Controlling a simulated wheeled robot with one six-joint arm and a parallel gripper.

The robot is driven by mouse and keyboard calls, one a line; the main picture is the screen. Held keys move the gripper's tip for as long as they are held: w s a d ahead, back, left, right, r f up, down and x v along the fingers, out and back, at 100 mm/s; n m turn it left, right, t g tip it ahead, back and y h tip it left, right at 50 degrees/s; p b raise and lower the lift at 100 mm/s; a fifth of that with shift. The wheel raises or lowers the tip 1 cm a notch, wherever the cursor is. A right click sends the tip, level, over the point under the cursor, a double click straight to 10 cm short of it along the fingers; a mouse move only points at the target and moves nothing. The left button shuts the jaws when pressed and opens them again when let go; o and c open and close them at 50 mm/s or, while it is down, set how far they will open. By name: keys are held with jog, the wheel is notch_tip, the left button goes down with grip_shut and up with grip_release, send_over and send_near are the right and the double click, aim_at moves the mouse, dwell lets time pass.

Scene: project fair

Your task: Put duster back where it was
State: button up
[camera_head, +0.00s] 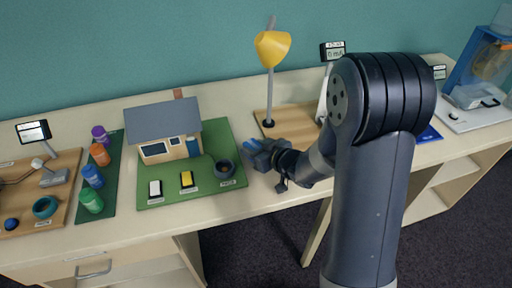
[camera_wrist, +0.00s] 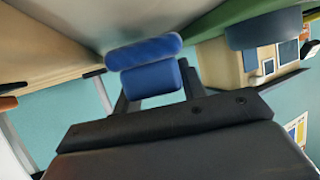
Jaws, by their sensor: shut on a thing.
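The duster is a small blue block (camera_wrist: 150,78) between the fingers of my gripper (camera_wrist: 152,98) in the wrist view. My gripper is shut on it. In the head view my gripper (camera_head: 262,157) is low over the bare cream strip of desk, between the green board (camera_head: 220,135) and the wooden lamp board (camera_head: 290,147). Only a little blue of the duster (camera_head: 253,143) shows there. I cannot tell whether the duster touches the desk.
Several coloured bottles (camera_head: 92,176) stand farther left. My arm hides part of the desk's right side.

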jog(key=shift+f+b, duration=0.3)
jog(key=shift+f, duration=0.05)
